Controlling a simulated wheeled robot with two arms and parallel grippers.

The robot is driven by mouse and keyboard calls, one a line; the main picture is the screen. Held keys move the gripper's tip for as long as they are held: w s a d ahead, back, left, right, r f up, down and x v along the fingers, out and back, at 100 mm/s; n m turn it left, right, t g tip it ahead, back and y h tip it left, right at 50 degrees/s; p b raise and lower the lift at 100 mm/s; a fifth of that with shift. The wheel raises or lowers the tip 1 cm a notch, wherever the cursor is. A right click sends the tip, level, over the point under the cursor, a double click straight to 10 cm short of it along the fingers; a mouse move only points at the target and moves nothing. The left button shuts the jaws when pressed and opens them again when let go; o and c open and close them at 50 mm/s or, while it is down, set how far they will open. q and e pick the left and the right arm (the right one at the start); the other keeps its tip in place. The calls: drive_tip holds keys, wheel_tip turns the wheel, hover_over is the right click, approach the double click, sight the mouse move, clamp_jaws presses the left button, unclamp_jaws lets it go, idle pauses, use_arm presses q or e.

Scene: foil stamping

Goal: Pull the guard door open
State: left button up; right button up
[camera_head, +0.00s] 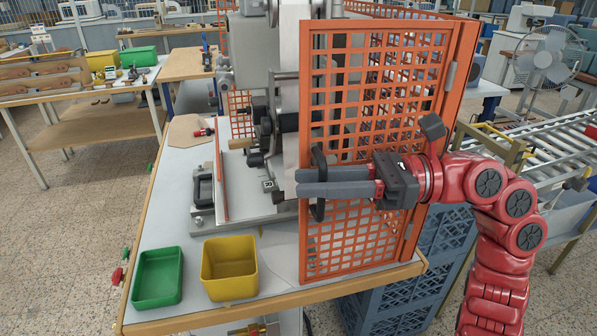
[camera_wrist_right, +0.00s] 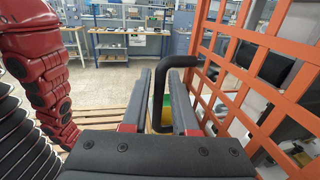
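The guard door (camera_head: 345,240) is an orange mesh panel standing upright at the right front of the press, with hinges along its right edge. Its mesh fills the right side of the wrist view (camera_wrist_right: 235,50). The black bar handle (camera_head: 318,158) is on its left part; in the wrist view the handle (camera_wrist_right: 158,105) passes between my right fingers. My right gripper (camera_head: 298,182) reaches in from the right with its fingers on either side of the handle. In the wrist view (camera_wrist_right: 162,85) a gap shows beside the bar, so the fingers look open. My left gripper is out of view.
The press (camera_head: 262,50) stands behind and left of the door. A green bin (camera_head: 157,278) and a yellow bin (camera_head: 229,270) sit at the table's front left. Blue crates (camera_head: 400,305) are below the door. A roller conveyor (camera_head: 555,140) is at the right.

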drive_tip(key=a, duration=0.2)
drive_tip(key=shift+s+a, duration=0.1)
drive_tip(key=shift+a, duration=0.2)
clamp_jaws()
idle(1.3)
